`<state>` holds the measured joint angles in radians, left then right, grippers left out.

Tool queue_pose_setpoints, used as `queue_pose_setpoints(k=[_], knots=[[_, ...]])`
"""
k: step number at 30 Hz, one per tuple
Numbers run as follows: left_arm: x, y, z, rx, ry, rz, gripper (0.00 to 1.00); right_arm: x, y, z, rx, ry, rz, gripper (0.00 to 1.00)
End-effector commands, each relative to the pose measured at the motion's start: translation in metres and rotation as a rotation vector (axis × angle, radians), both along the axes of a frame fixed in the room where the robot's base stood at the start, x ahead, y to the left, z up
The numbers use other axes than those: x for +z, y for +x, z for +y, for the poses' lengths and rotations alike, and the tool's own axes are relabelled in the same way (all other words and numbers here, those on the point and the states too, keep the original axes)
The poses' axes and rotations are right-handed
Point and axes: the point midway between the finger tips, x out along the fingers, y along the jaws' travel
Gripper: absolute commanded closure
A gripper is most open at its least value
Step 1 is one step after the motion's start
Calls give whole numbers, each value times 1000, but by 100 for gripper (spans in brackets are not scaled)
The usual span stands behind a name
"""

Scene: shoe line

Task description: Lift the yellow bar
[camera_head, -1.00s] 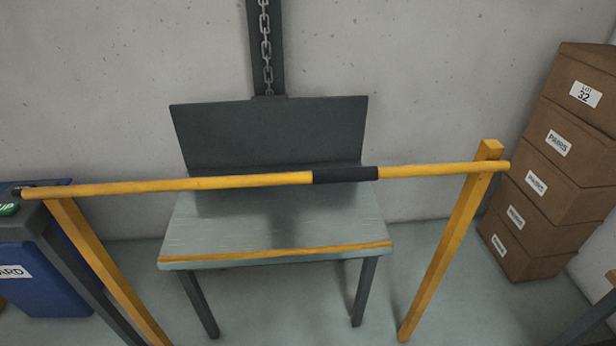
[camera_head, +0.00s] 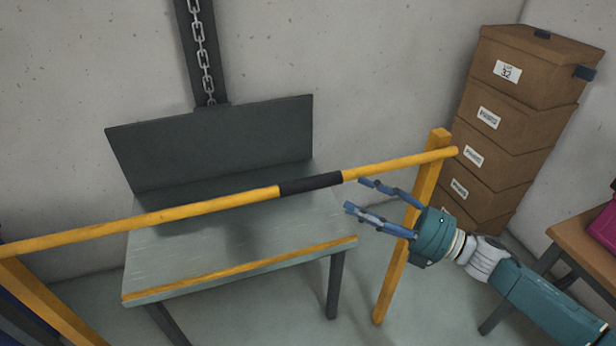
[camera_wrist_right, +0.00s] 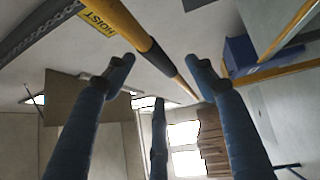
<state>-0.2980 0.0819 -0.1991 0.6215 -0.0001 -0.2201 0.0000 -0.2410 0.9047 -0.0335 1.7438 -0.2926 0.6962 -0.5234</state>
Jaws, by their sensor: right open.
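The yellow bar (camera_head: 200,208) runs across the head view, lying across yellow posts, with a black grip sleeve (camera_head: 311,184) around its middle. Its right end rests at the top of the right post (camera_head: 412,205). My right gripper (camera_head: 355,194) is open and empty, just right of and below the black sleeve, its blue fingers pointing at the bar. In the right wrist view the bar (camera_wrist_right: 118,20) passes above and between the open fingers (camera_wrist_right: 160,65), apart from them as far as I can tell. My left gripper is not in view.
A grey bench (camera_head: 205,252) with a dark back panel (camera_head: 220,145) stands behind the bar. A chain (camera_head: 203,60) hangs on the wall above it. Stacked brown boxes (camera_head: 507,105) stand at the right, near a wooden table (camera_head: 577,246) with a magenta object (camera_head: 606,222).

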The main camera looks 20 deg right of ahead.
Motion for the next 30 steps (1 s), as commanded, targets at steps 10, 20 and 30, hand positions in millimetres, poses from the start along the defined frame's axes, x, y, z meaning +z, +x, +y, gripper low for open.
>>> queue_pose_setpoints(k=[10,20,30], knots=[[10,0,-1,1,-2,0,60,19,15,31,35,-17,-35,44],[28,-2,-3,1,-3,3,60,26,54,73,31,-15,-32,44],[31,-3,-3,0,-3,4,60,25,67,87,30,-17,-28,44]])
